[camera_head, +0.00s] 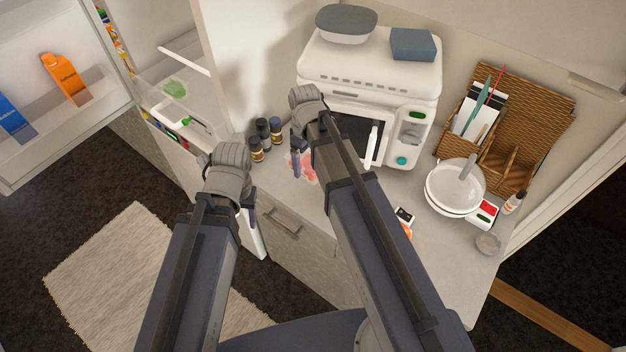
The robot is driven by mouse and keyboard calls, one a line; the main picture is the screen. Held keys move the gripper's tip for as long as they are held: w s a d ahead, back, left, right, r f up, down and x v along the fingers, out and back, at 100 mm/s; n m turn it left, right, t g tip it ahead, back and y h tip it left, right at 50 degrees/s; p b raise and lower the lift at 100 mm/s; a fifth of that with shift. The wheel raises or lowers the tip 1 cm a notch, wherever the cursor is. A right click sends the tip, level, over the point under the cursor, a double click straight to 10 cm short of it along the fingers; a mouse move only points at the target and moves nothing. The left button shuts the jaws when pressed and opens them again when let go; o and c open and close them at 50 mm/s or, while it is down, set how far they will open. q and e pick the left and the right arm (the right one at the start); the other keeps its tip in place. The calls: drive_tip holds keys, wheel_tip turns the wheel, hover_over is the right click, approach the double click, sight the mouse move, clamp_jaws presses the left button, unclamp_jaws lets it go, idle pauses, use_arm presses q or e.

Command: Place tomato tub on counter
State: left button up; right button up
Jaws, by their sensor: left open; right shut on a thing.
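The tomato tub (308,170), a small clear tub with red content, is at the counter's left part, in front of the white microwave. My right gripper (297,164) is shut on it from above; the arm and wrist hide part of the tub. I cannot tell if the tub touches the counter (285,192) or is just above it. My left gripper (250,205) is open and empty, in front of the counter's left front edge and apart from the tub.
Several dark jars (263,135) stand left of the tub. The microwave (368,70) is behind it. A white bowl on a scale (455,188) and a wicker organiser (520,120) are at the right. The open fridge (175,85) is at the left.

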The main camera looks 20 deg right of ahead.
drive_tip(key=shift+f+b, duration=4.45)
drive_tip(key=shift+f, duration=0.35)
drive_tip(key=shift+r, duration=0.15)
drive_tip(key=o, duration=1.1)
drive_tip(key=shift+f, duration=0.25)
drive_tip(key=shift+o, duration=0.8)
drive_tip(key=shift+r, duration=0.1)
drive_tip(key=shift+r, duration=0.1)
